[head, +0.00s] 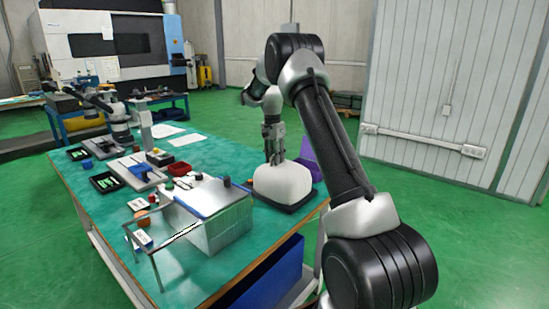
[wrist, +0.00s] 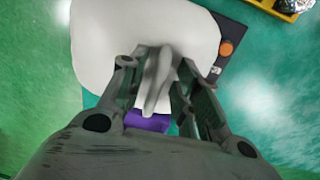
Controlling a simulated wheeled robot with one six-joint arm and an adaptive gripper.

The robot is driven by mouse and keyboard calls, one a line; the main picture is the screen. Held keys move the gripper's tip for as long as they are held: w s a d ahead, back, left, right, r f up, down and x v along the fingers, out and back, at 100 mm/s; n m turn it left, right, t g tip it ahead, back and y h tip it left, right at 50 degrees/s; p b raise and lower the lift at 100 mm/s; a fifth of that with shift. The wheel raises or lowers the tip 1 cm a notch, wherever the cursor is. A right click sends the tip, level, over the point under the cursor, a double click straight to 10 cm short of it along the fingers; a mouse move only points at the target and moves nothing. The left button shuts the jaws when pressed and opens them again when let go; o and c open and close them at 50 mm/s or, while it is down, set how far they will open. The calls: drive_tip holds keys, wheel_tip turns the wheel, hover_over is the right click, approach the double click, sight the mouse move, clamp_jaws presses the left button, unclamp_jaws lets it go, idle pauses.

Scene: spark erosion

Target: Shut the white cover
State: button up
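The white cover (head: 282,184) is a rounded, bulky white shape on a flat dark base (head: 290,207) near the right end of the green table. In the wrist view the cover (wrist: 110,45) fills the upper left, and the dark base with a round orange button shows beside it. My gripper (head: 273,150) points down over the cover. In the wrist view my gripper (wrist: 162,65) has its fingers apart, with a slim grey piece (wrist: 155,80) between them, perhaps a handle. I cannot tell whether they touch it or how far the cover is open.
A purple bin (head: 308,157) stands behind the cover. A metal box with a frame (head: 220,215) is in front and to the left. Black trays (head: 105,182) and small parts crowd the table's left. Another small arm (head: 115,120) stands at the far left.

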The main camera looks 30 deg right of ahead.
wheel_tip(320, 180, up, 12)
drive_tip(key=shift+w+a, duration=0.2)
drive_tip(key=shift+w, duration=0.25)
idle(0.4)
